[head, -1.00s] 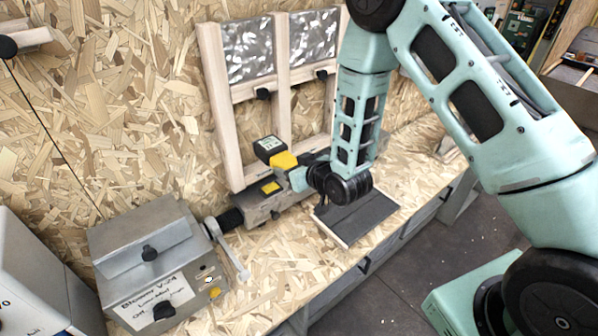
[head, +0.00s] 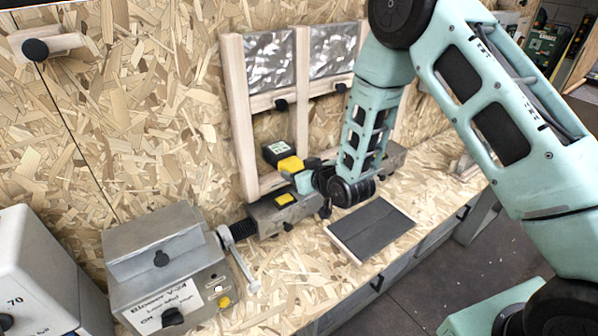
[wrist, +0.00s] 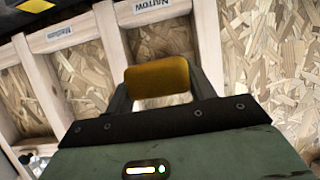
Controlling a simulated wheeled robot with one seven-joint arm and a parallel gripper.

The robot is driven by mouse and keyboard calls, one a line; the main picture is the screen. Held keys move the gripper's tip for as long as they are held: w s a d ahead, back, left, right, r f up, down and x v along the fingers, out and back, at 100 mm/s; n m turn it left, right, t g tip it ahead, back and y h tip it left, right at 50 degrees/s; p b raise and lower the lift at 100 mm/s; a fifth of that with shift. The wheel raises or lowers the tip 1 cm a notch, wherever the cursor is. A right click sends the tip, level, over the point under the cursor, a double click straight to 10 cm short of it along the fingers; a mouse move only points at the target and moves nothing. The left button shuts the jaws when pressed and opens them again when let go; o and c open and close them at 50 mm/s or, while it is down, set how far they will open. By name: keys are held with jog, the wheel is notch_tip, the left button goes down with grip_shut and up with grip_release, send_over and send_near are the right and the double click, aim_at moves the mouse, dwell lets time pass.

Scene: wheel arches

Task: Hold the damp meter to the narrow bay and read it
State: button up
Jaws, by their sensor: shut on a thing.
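The damp meter (head: 290,164), black with a small screen and a yellow body, is in my gripper (head: 303,175), in front of the lower part of the wooden frame (head: 240,120). In the wrist view its yellow end (wrist: 158,80) sits between my two fingers, which are shut on it. The label "Narrow" (wrist: 152,7) is on the frame rail just beyond the meter, upside down, and "Medium" (wrist: 59,33) is on the rail to its left. The meter partly covers the bay at the Narrow label. I cannot tell whether it touches the board. The reading is too small to make out.
A dark flat panel (head: 372,230) lies on the bench right of the tool.

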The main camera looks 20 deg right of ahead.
jog(key=shift+w+a, duration=0.1)
jog(key=shift+w, duration=0.15)
jog(key=shift+w+r+b, duration=0.1)
jog(key=shift+b, duration=0.3)
dwell(0.8)
jog(key=s+d+b, duration=0.3)
jog(key=s, duration=0.6)
jog(key=shift+s, duration=0.3)
jog(key=shift+d+f, duration=0.1)
jog(key=shift+f, duration=0.1)
dwell(0.6)
